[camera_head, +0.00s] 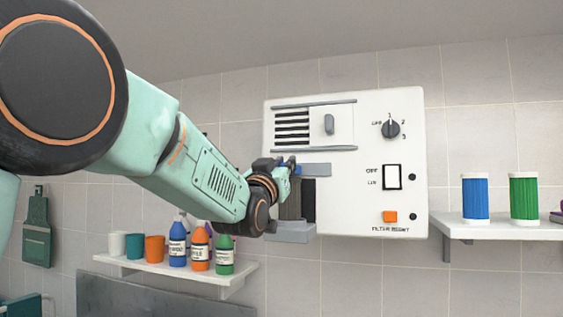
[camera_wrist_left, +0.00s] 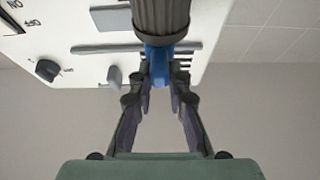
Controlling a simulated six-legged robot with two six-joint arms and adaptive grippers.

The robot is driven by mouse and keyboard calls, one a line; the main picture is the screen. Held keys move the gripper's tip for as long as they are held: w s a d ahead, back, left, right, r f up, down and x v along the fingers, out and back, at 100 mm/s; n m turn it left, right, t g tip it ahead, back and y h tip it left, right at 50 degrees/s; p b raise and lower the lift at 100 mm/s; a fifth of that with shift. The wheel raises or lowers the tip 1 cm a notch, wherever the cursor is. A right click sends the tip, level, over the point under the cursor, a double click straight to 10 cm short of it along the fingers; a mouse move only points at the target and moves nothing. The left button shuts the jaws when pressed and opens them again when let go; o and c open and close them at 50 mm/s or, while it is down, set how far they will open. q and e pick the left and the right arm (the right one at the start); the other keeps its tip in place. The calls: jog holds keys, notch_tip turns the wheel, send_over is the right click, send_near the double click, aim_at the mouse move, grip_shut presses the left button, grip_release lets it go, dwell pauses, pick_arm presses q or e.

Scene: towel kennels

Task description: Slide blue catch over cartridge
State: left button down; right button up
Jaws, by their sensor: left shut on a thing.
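The white wall unit (camera_head: 348,165) has an open bay with a dark grey ribbed cartridge (camera_head: 290,207) standing in it. The cartridge also shows at the top of the left wrist view (camera_wrist_left: 160,17). The blue catch (camera_wrist_left: 158,55) is at the end of the cartridge, between my left fingers. My left gripper (camera_wrist_left: 160,82) is shut on the blue catch. In the head view my left gripper (camera_head: 284,168) is at the top of the bay and hides most of the catch. My right gripper is not in view.
The unit carries a knob (camera_head: 391,129), a rocker switch (camera_head: 392,177) and an orange light (camera_head: 390,216). A grey ledge (camera_head: 290,233) juts out below the bay. Bottles and cups stand on a left shelf (camera_head: 185,272). Blue and green cartridges stand on a right shelf (camera_head: 500,225).

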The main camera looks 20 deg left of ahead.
pick_arm(q)
jog(key=shift+w+a+f, duration=0.15)
jog(key=shift+a+f, duration=0.15)
jog(key=shift+d, duration=0.4)
jog(key=shift+a, duration=0.15)
jog(key=c, duration=1.4)
grip_release()
jog(key=shift+a, duration=0.15)
jog(key=shift+o, duration=0.6)
jog(key=shift+w, duration=0.2)
jog(key=shift+f, duration=0.1)
